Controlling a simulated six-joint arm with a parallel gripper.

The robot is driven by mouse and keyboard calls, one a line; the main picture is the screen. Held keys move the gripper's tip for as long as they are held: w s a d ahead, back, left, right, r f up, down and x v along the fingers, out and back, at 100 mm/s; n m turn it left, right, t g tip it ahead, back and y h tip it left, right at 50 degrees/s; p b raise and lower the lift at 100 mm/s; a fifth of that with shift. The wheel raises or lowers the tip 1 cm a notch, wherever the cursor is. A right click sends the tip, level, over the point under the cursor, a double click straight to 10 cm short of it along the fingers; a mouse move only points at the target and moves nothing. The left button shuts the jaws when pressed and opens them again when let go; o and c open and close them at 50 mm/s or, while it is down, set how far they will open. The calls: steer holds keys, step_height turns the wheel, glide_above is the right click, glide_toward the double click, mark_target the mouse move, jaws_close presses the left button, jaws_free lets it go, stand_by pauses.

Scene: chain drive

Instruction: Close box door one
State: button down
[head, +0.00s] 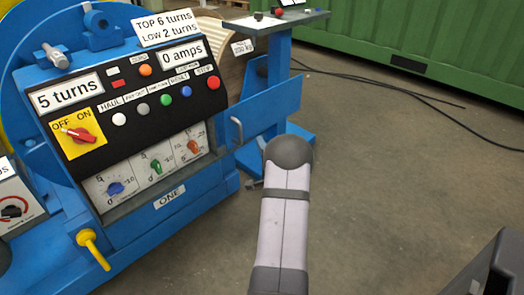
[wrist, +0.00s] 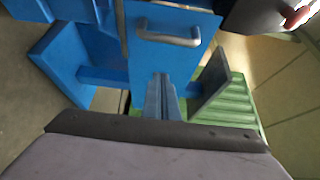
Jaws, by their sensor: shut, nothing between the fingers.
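Box one (head: 150,165) is the open compartment low on the blue machine, with blue, green and orange knobs inside and a ONE label below. Its blue door (head: 275,112) stands open, swung out to the right, with a metal handle (head: 237,130) on it. In the wrist view, the door (wrist: 185,57) and its handle (wrist: 168,38) are at the upper middle. My gripper (wrist: 161,78) is shut and empty, its fingertips overlapping the door's lower part below the handle; I cannot tell if they touch. In the head view my arm hides the fingers.
A yellow-handled lever (head: 92,248) sticks out below the box at left. A control panel with buttons (head: 140,95) is above the box. A small blue-legged table (head: 277,20) stands behind the door. The floor (head: 400,180) to the right is mostly clear, with black cables.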

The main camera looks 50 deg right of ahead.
steer(key=w+b, duration=0.1)
steer(key=w, duration=0.1)
steer(key=w+b, duration=0.1)
steer(key=w, duration=0.1)
steer(key=w+a+b, duration=0.1)
steer(key=shift+w, duration=0.4)
stand_by(0.4)
steer(key=a, duration=5)
steer(key=shift+a, duration=0.2)
steer(key=shift+a, duration=0.1)
